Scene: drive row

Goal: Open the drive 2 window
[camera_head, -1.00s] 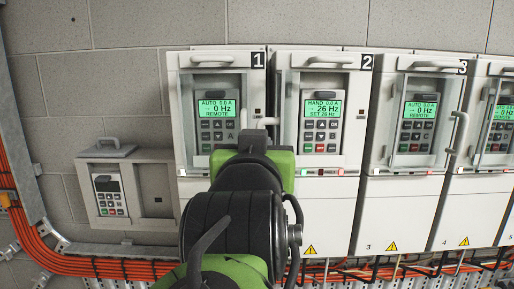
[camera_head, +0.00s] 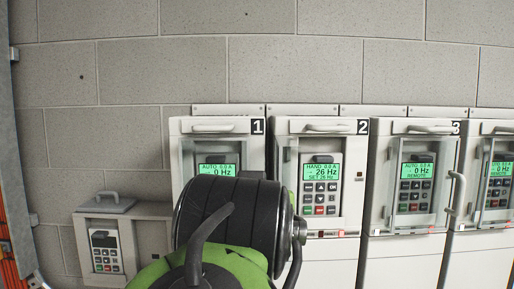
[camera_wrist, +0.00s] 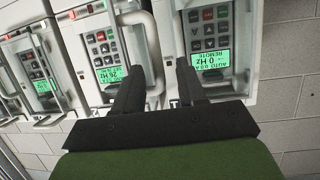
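Drive 2 (camera_head: 351,180) has a lit green display reading HAND and 26 Hz. Its clear window (camera_head: 295,180) appears shut over the keypad. The wrist view is upside down and shows drive 2's keypad (camera_wrist: 103,47) left of centre, with a pale upright bar handle (camera_wrist: 151,50) at the window's edge beside drive 1. My gripper (camera_wrist: 157,80) is open, its two black fingers spread, and the handle shows between them, nearer the left finger. I cannot tell whether they touch. My own arm hides the gripper in the head view.
Drive 1 (camera_head: 258,155) stands left and drive 3 (camera_head: 380,190) right; drive 3 has a side handle (camera_head: 457,190). A small keypad box (camera_head: 145,235) with a lidded handle sits lower left. Bare block wall (camera_head: 300,50) lies above the drives.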

